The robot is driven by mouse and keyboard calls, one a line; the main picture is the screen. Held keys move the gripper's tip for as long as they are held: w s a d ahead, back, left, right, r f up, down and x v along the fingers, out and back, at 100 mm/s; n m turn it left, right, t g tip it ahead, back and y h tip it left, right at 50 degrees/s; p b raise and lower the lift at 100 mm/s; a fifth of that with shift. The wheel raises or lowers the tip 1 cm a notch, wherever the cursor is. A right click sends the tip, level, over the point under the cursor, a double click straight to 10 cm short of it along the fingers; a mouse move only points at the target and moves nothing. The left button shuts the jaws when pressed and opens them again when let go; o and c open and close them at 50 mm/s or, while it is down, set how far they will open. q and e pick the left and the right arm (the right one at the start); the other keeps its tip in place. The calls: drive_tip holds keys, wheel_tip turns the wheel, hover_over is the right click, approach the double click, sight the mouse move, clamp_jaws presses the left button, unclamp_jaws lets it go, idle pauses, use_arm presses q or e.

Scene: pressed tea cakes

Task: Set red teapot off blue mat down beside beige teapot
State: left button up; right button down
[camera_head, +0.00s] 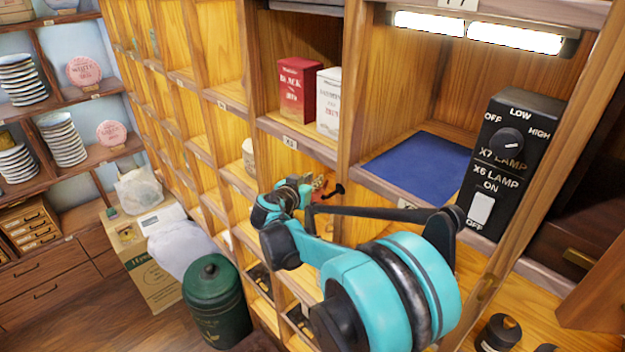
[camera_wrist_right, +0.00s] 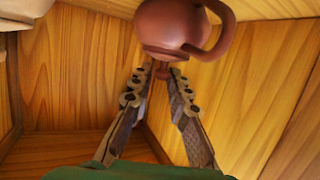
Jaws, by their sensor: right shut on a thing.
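The red teapot (camera_wrist_right: 172,25) is at the top of the right wrist view, its handle curving to the right. My right gripper (camera_wrist_right: 163,72) is shut on the small knob of its lid. In the head view my right gripper (camera_head: 314,186) is inside a shelf compartment left of the blue mat, and my arm hides most of the teapot. The blue mat (camera_head: 420,168) lies bare in the lit compartment. A pale rounded thing, likely the beige teapot (camera_head: 249,152), shows partly in the head view. A pale edge is at the wrist view's upper left. My left gripper is not in view.
Wooden dividers bound the compartment. A red box (camera_head: 297,92) and a white box (camera_head: 328,101) stand on the shelf above. A black lamp switch box (camera_head: 510,165) stands right of the mat. A green canister (camera_head: 214,300) is on the floor.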

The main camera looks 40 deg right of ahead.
drive_tip(key=shift+s+f, duration=0.1)
drive_tip(key=c, duration=1.4)
unclamp_jaws()
drive_tip(key=shift+c, duration=0.2)
drive_tip(key=shift+a+r, duration=0.1)
drive_tip(key=shift+r, duration=0.15)
drive_tip(key=v, duration=1.2)
drive_tip(key=s+a+f+n+y, duration=0.6)
drive_tip(key=s+a+f, duration=0.1)
drive_tip(key=a, duration=0.3)
drive_tip(key=s+a+f+n+y, duration=0.6)
drive_tip(key=s+a+f+y, duration=0.1)
drive_tip(key=s+a+f, duration=0.1)
drive_tip(key=shift+s+a+t+b, duration=0.3)
drive_tip(key=shift+s+a+b, duration=0.15)
drive_tip(key=shift+s+a, duration=0.55)
drive_tip(key=shift+w+a, duration=0.1)
